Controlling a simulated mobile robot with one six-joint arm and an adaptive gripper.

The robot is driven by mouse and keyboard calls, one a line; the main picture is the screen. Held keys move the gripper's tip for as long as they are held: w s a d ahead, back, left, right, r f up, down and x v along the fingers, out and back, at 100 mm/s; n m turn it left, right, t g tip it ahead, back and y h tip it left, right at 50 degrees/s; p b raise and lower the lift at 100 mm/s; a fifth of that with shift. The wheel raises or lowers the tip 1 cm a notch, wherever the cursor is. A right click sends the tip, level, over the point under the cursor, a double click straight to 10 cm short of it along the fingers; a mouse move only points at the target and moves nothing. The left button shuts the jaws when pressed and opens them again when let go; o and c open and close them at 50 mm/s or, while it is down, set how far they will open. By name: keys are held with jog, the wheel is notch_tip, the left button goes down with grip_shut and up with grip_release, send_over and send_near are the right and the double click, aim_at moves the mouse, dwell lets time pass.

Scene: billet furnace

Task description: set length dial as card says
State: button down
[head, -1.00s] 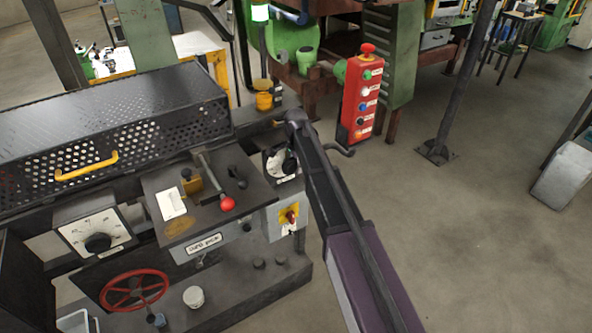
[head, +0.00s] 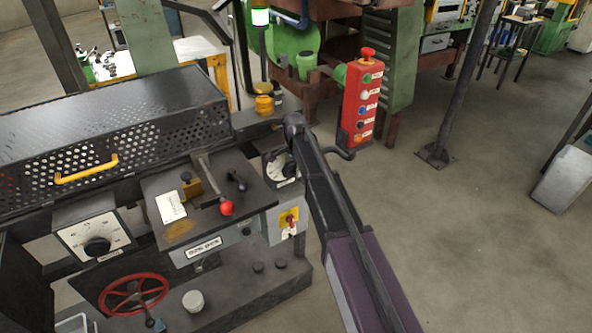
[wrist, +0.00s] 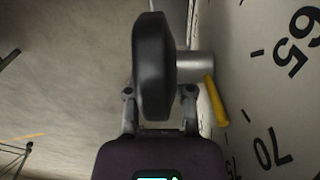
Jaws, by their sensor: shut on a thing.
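In the wrist view my gripper (wrist: 159,98) is shut on a black knob (wrist: 153,62) on a grey shaft. The knob stands out from a white dial face (wrist: 270,95), which shows 65 and 70 at the right. A yellow pointer (wrist: 216,101) lies beside the shaft, by the face. In the head view a white dial (head: 277,167) is partly covered by my arm, and my gripper cannot be made out there. A white card (head: 171,206) lies on the machine's top plate; its writing is too small to read.
Another white dial (head: 92,238) with a black knob is at the left. A red-balled lever (head: 226,208) stands beside the card. A yellow-plated switch (head: 289,221) sits below the covered dial. A red button box (head: 361,100) hangs behind my arm.

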jog(key=shift+s+h, duration=0.1)
jog(key=shift+h, duration=0.2)
jog(key=t+h, duration=0.1)
jog(key=t+h+b, duration=0.1)
jog(key=h, duration=0.1)
jog(key=shift+r+t+h, duration=0.25)
jog(key=shift+t+h, duration=0.05)
jog(key=shift+t, duration=0.1)
jog(key=shift+r+t+h+b, duration=0.3)
jog(key=shift+t+h+b, duration=0.5)
jog(key=shift+h+b, duration=0.4)
jog(key=shift+r+t+h+b, duration=0.3)
jog(key=shift+h+b, duration=0.1)
jog(key=shift+h, duration=0.1)
jog(key=c, duration=0.8)
grip_release()
jog(key=shift+r, duration=0.1)
jog(key=shift+o, duration=0.2)
jog(key=shift+y+p, duration=0.4)
jog(key=shift+p, duration=0.2)
